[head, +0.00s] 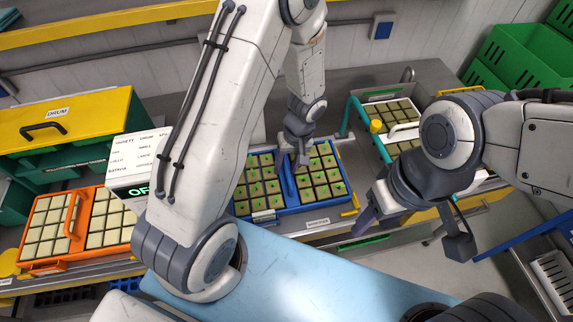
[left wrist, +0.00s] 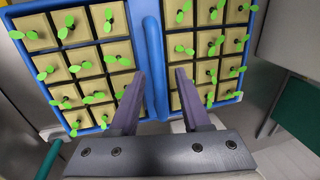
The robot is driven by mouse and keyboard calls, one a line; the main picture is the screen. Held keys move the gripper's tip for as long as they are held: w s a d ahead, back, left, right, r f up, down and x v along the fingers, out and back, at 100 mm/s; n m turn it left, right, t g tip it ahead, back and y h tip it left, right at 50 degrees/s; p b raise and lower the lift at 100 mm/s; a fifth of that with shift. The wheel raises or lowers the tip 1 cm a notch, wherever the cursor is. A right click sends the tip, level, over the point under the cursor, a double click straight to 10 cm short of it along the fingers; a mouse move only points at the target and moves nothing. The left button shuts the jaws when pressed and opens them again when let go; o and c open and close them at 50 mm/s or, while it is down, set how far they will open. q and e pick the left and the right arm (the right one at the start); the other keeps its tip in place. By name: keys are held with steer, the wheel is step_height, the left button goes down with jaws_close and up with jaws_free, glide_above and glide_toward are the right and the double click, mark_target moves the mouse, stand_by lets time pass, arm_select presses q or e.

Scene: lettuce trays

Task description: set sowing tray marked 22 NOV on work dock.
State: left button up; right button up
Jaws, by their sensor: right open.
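A blue tray (head: 292,209) with green seedlings in tan blocks sits on the bench. Its blue centre handle (left wrist: 154,60) shows in the left wrist view. My left gripper (head: 302,158) is over this tray; in the left wrist view its fingers (left wrist: 160,78) are apart, one on each side of the handle, with gaps visible. An orange tray (head: 73,262) of bare tan blocks stands at the left. Date labels are too small to read, and I cannot tell which is the work dock. My right gripper (head: 412,234) is open and empty.
A yellow-topped green cabinet marked DRUM (head: 75,115) and a white box (head: 135,160) stand at the left. Green crates (head: 515,50) are stacked at the back right. Open floor shows below the right bench.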

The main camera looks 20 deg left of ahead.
mark_target(294, 176)
arm_select(q)
steer(key=shift+r, duration=0.15)
steer(key=shift+r+p, duration=0.25)
steer(key=shift+p, duration=0.15)
steer(key=shift+w+r, duration=0.1)
steer(key=shift+r, duration=0.2)
step_height(294, 176, up, 10)
steer(key=w+d+r+b, duration=0.1)
steer(key=d+b, duration=0.1)
steer(key=s+d+r+m+h, duration=0.1)
steer(key=s+d+r+m, duration=0.1)
steer(key=s, duration=0.4)
steer(key=s+d+r+m+h, duration=0.1)
steer(key=s+d+r+m, duration=0.2)
steer(key=s+d+m, duration=0.2)
steer(key=s+d+r+m+t, duration=0.1)
steer(key=s+d+r+m, duration=0.1)
steer(key=s+m, duration=0.5)
steer(key=shift+s+d+r+h, duration=0.2)
steer(key=shift+s+d+h, duration=0.2)
steer(key=shift+s+d, duration=0.35)
